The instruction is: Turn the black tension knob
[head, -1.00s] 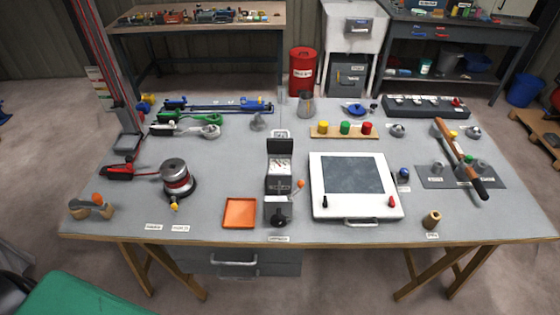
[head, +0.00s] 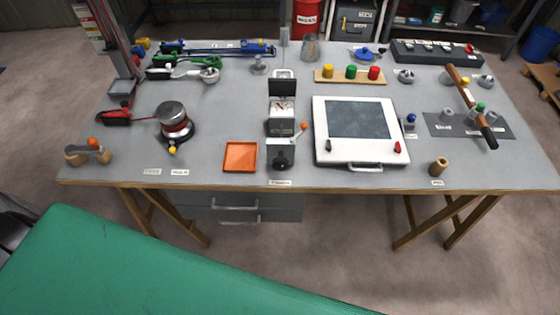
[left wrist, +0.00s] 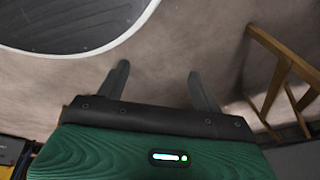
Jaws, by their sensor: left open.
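The black tension knob (head: 281,160) sits on the front of a small grey machine (head: 281,127) near the table's front edge. The machine has an upright dark panel at its back and a lever with an orange tip (head: 304,126) on its right. My left gripper (left wrist: 158,72) shows only in the left wrist view. Its two dark fingers are apart with nothing between them, over bare floor and away from the knob. My right gripper is in neither view.
An orange tray (head: 240,157) lies left of the machine, and a white framed plate (head: 360,158) lies close on its right. A round dark device with a red band (head: 174,121) stands further left. A wooden trestle leg (left wrist: 283,62) shows at right in the wrist view.

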